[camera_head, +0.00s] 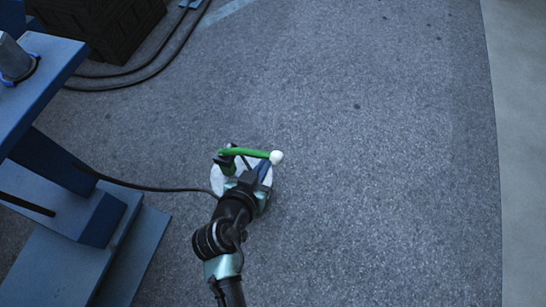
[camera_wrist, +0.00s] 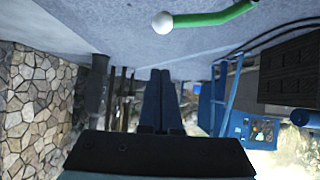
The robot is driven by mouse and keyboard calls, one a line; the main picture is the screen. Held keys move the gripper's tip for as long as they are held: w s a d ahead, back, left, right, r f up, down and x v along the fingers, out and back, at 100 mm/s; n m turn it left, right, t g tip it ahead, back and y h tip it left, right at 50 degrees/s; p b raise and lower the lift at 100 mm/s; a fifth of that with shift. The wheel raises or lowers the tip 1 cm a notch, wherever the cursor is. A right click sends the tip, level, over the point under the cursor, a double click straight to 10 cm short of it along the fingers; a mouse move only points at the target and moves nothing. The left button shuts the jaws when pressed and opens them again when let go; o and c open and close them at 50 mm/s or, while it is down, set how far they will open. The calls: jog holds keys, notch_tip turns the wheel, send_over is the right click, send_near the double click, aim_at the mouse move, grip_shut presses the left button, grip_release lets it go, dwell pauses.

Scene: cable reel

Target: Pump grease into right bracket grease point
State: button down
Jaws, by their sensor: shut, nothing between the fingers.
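The grease pump has a green handle (camera_head: 245,152) with a white ball end (camera_head: 277,157) over a round white container (camera_head: 219,178) standing on the ground. My gripper (camera_head: 265,170) is shut and empty, close to the handle and partly covering the pump. In the wrist view the shut blue fingers (camera_wrist: 160,100) point away from the camera. The green handle (camera_wrist: 215,17) and its white ball (camera_wrist: 162,22) show beyond the fingertips, apart from them. A thin dark hose (camera_head: 150,188) runs from the pump to the blue bracket structure (camera_head: 75,210). I cannot make out the grease point.
The blue steel structure fills the left side, with a grey cylinder (camera_head: 14,58) on its upper beam. A black crate (camera_head: 95,25) and dark cables (camera_head: 150,72) lie at the upper left. The grey ground (camera_head: 390,170) to the right is clear.

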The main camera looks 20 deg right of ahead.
jog(key=b, duration=0.2)
send_over(273, 159)
jog(key=s, duration=0.2)
notch_tip(273, 159, down, 5)
jog(key=shift+w+a+f+b, duration=0.15)
jog(key=shift+f+b, duration=0.25)
jog(key=shift+f, duration=0.1)
jog(key=shift+w+a+f+b, duration=0.1)
jog(key=shift+w+f+b, duration=0.05)
jog(key=shift+f+b, duration=0.3)
jog(key=shift+f, duration=0.45)
